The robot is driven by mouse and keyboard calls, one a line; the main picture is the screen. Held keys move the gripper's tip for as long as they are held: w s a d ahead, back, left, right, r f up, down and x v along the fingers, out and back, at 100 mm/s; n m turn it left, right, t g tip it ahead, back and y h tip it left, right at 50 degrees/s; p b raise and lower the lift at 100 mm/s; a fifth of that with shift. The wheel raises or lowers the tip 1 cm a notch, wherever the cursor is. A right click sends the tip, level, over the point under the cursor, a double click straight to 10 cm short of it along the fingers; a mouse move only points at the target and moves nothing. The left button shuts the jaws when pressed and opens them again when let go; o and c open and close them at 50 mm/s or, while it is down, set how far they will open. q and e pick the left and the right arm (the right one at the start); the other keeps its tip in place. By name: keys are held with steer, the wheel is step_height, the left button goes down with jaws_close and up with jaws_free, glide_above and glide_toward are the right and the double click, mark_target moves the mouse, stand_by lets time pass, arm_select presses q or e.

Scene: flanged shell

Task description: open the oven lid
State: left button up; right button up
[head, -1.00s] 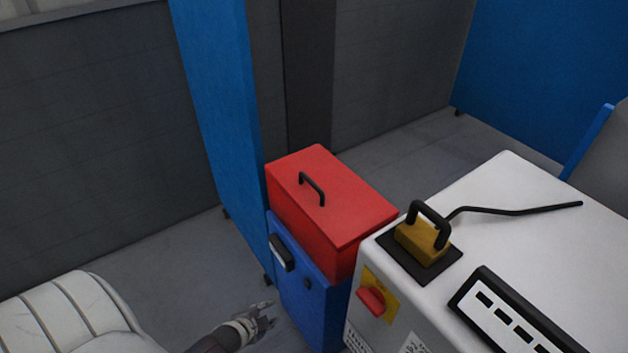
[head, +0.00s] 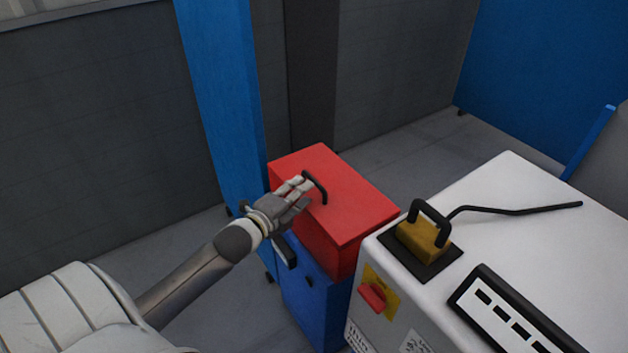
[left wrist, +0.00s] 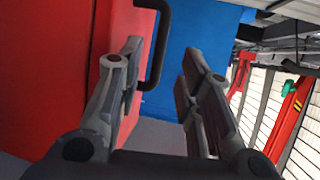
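The oven is a blue box (head: 305,300) with a red lid (head: 352,210) on top, and the lid looks shut. A black bar handle (head: 321,190) stands on the lid's top; it also shows in the left wrist view (left wrist: 162,45). My left gripper (head: 303,188) is at the near-left edge of the lid, with its fingertips close to the handle. In the left wrist view my fingers (left wrist: 165,55) are spread apart, with the handle just beyond and near the left finger. I cannot tell whether they touch. My right gripper is not in view.
A white machine (head: 520,205) with a brass block and black handle (head: 425,235) stands right of the oven, close to it. A blue panel (head: 220,100) rises behind the oven's left side. Open floor (head: 200,260) lies to the left.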

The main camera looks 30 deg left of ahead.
mark_target(314, 179)
arm_select(q)
steer(key=w, duration=0.3)
steer(key=w+f, duration=0.1)
steer(key=w, duration=0.3)
steer(key=shift+f, duration=0.2)
jaws_close()
